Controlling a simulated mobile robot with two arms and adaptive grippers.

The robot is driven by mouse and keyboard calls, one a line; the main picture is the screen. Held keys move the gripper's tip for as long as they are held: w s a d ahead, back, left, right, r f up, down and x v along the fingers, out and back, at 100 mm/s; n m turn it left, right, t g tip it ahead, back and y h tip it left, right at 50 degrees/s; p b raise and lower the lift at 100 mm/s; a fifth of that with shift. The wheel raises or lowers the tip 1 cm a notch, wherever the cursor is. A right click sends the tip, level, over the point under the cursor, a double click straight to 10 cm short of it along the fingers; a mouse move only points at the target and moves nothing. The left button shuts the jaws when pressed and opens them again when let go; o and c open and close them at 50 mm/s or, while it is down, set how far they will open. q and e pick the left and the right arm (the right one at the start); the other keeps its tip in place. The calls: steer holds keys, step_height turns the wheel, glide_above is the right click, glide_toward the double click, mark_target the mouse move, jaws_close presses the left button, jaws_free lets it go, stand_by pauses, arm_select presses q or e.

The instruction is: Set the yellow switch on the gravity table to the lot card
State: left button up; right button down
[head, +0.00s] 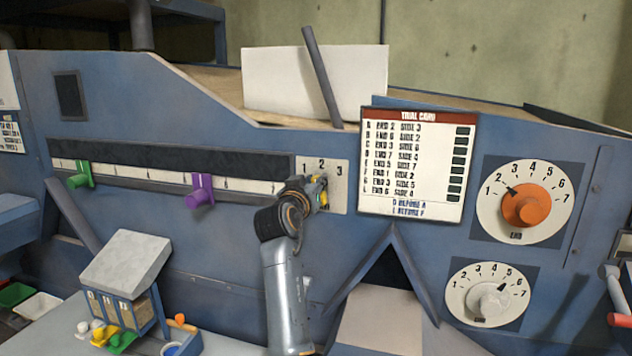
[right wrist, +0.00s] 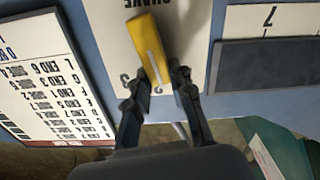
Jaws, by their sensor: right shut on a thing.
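The yellow switch (head: 323,190) sits on a pale plate (head: 338,196) marked 1, 2, 3 on the blue machine front. My right gripper (head: 314,190) is at it and covers most of it in the head view. In the right wrist view, the yellow switch (right wrist: 147,45) has a white line and lies between the fingers of my right gripper (right wrist: 156,82), which is shut on it. That view is upside down, and the switch's exact setting is hard to tell. A card headed TRIAL CARD (head: 416,162) hangs to the right. My left gripper is out of view.
Left of the switch are a purple slider (head: 200,192) and a green slider (head: 79,176) on a scale. An orange dial (head: 526,206) and a white dial (head: 490,301) are at right. A small sample box (head: 125,262) stands lower left. A cut-off card (head: 10,133) is at the left edge.

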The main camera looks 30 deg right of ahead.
steer(key=n, duration=0.2)
steer(key=n+p, duration=0.1)
steer(key=n, duration=0.1)
steer(key=shift+w+a+f, duration=0.1)
steer(key=shift+w+a, duration=0.15)
steer(key=shift+w, duration=0.1)
steer(key=shift+w+a+f+n+p, duration=0.1)
steer(key=shift+f+n+p, duration=0.1)
steer(key=shift+n, duration=0.45)
steer(key=shift+w+a+f+n+p, duration=0.1)
steer(key=shift+n+p, duration=0.05)
steer(key=shift+n, duration=0.5)
steer(key=c, duration=1.3)
jaws_free()
steer(key=shift+o, duration=0.7)
steer(key=shift+d+f, duration=0.1)
steer(key=shift+d, duration=0.05)
steer(key=v, duration=0.7)
